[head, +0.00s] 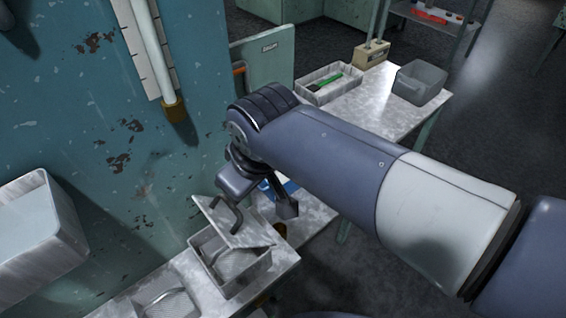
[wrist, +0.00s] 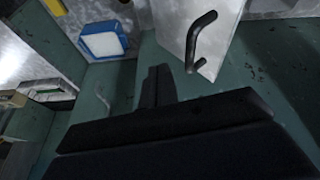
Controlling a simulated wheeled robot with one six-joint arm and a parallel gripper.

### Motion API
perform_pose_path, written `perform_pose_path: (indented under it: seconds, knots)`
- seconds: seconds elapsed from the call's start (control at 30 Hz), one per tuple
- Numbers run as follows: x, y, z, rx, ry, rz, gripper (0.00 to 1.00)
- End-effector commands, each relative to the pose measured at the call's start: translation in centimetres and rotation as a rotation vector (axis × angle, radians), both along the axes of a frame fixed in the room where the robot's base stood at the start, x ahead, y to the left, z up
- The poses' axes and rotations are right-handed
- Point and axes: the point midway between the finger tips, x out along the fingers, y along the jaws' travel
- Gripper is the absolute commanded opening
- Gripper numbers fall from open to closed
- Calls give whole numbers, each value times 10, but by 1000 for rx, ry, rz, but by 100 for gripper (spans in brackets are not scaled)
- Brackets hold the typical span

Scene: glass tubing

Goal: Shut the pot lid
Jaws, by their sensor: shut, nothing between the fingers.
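The pot (head: 222,281) is a pale box on the narrow bench at the lower middle of the head view. Its pale lid (head: 262,236), with a dark bar handle (head: 230,218), is raised and tilted, so the inside shows. In the wrist view the lid (wrist: 172,22) and its curved handle (wrist: 200,42) are at the upper middle. My gripper (head: 288,209) is just right of the lid in the head view, apart from the handle. Its fingers (wrist: 155,86) are shut and empty in the wrist view.
A second box with a handle (head: 165,303) stands at the lower left. A blue and white item (head: 290,188) lies behind my gripper; it also shows in the wrist view (wrist: 103,42). A teal wall (head: 90,120) rises on the left. A tray (head: 330,84) and grey bin (head: 418,84) stand farther back.

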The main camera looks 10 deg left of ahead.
Motion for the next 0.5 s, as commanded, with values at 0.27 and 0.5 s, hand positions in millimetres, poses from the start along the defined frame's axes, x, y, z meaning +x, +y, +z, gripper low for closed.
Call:
perform_pose_path:
  seconds: [0.27, 0.5]
  knots:
    - [-27, 23, -8, -131, -152, 10, 0]
    - [-47, 41, -21, -250, -290, 7, 0]
